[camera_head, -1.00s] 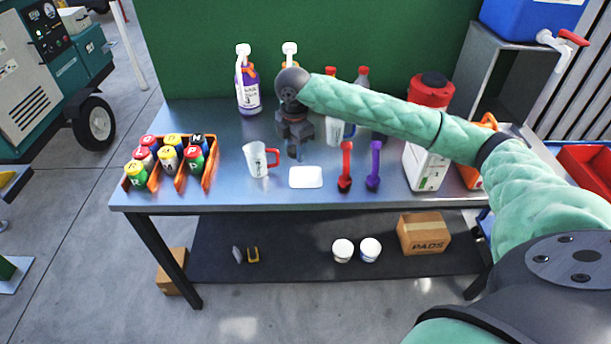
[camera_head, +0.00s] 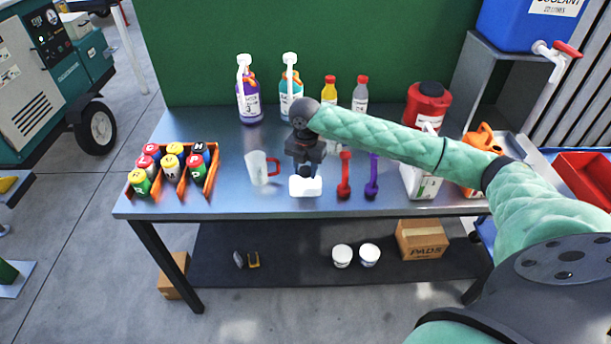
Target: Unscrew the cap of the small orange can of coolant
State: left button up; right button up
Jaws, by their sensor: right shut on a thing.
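The orange can (camera_head: 482,138) stands at the right of the bench, partly hidden behind my right forearm. Its cap and mouth cannot be made out. My right gripper (camera_head: 305,172) points down over the white pad (camera_head: 305,190) at the front middle of the bench. It is shut on a small dark thing, mostly hidden by the fingers, right at or just above the pad; I cannot tell if it touches. My left gripper is not in view.
A clear mug with a red handle (camera_head: 258,168) stands left of the pad. A red funnel (camera_head: 344,176) and a purple funnel (camera_head: 372,176) stand close on its right. Orange trays of small bottles (camera_head: 212,180) are at left.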

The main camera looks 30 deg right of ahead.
aim_at(305, 185)
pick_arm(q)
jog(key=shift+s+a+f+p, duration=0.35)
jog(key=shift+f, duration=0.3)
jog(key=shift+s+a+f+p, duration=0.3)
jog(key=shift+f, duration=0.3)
pick_arm(e)
jog(key=shift+f, duration=1.95)
jog(key=o, duration=1.1)
jog(key=shift+f, duration=0.1)
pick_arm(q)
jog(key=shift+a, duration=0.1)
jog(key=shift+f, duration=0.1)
